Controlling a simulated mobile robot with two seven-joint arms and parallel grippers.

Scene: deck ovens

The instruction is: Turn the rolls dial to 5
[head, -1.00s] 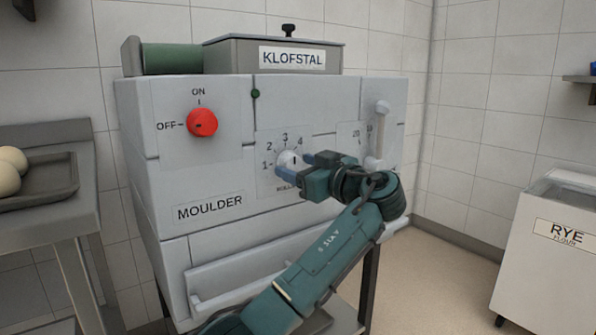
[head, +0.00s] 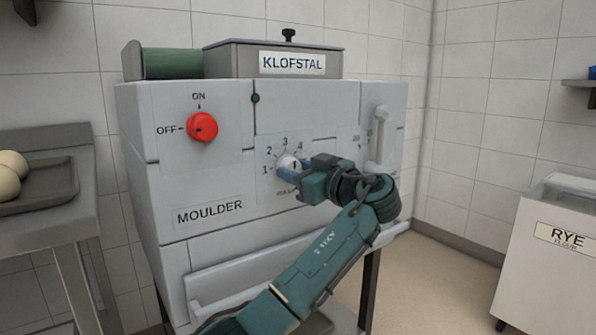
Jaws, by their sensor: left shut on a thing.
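The rolls dial (head: 287,161) is a pale round knob on the front of the grey moulder (head: 210,190). The numbers 1 to 4 show around it; the place for 5 is hidden behind my gripper. A small dark mark shows on the knob's upper right, toward the 4 side, but its exact setting is hard to read. My right gripper is out of view.
A red on/off knob (head: 202,127) sits to the upper left, its setting unclear. A white lever (head: 382,138) stands at the right beside a scale, close to my wrist. A bench with a tray (head: 60,183) is at left, a rye flour bin (head: 545,270) at right.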

